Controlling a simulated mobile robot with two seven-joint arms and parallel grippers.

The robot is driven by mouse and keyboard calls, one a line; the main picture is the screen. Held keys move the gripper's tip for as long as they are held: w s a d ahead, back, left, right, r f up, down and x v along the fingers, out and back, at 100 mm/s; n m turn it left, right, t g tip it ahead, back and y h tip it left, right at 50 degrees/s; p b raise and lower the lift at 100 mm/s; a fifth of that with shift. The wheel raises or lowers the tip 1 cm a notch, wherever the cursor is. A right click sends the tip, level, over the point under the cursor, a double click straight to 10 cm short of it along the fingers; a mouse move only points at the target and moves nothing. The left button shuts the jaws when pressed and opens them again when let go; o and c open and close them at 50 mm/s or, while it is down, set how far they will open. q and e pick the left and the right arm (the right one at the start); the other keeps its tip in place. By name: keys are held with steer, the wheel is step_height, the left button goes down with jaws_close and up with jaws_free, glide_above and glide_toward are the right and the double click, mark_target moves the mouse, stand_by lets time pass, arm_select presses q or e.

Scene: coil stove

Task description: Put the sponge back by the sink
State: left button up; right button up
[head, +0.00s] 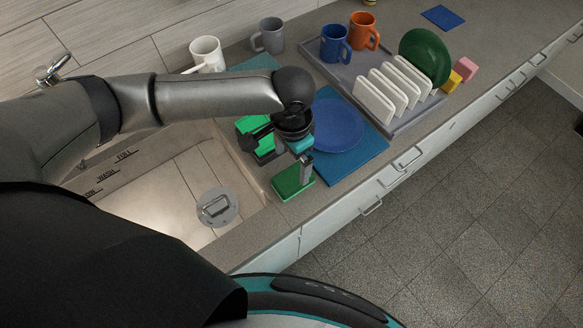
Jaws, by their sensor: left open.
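A green block that looks like a sponge (291,181) lies flat on the counter strip at the right edge of the sink (160,205). My left gripper (282,160) points down just above it, open. One grey finger stands over the block's right end; I cannot tell whether it touches. A brighter green item (250,125) shows behind the gripper's dark left finger, at the sink's back right corner, partly hidden. My right gripper is not in view.
A blue plate (337,125) on a blue mat (366,153) is close right of the gripper. A grey tray (318,60) holds mugs, a white rack (388,97) and a green plate (425,55). Yellow (451,82) and pink (467,68) blocks stand beyond. White (207,53) and grey (270,36) mugs stand behind.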

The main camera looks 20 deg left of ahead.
arm_select(q)
steer(key=shift+r, duration=1.6)
